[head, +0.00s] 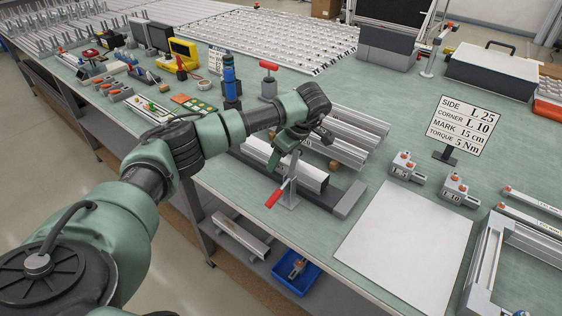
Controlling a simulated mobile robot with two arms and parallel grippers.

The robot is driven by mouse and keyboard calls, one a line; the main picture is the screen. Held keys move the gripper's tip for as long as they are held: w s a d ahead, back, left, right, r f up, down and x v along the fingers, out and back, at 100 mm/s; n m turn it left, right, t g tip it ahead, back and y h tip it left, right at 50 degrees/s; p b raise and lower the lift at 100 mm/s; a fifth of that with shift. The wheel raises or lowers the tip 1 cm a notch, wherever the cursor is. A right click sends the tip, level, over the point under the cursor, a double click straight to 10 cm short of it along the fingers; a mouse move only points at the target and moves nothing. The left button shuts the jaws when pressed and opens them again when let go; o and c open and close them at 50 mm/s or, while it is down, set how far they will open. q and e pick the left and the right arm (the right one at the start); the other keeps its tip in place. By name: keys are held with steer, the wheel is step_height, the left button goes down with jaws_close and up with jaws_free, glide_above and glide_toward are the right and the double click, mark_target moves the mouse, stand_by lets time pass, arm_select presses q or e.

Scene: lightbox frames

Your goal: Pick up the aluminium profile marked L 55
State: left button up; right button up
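Several silver aluminium profiles (350,130) lie side by side on the green bench, just beyond my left gripper. I cannot read L 55 on any of them. Another profile (303,172) lies in a dark fixture (346,200) beside a red-handled clamp (288,194). My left gripper (277,158) points down over the near end of this group, close to the fixture. Its wrist hides part of the profiles, and its fingers are too small and covered to tell their opening or contact. My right gripper is not in view.
A sign (462,125) reads side L 25, corner L 10, mark 15 cm, torque 5 Nm. Small grey blocks (405,168) stand before it. A bare white sheet (404,240) lies right of the fixture, beside a profile frame (485,262). A blue tool (231,80) stands behind my arm.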

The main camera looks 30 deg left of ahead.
arm_select(q)
jaws_close()
steer(key=shift+r, duration=0.1)
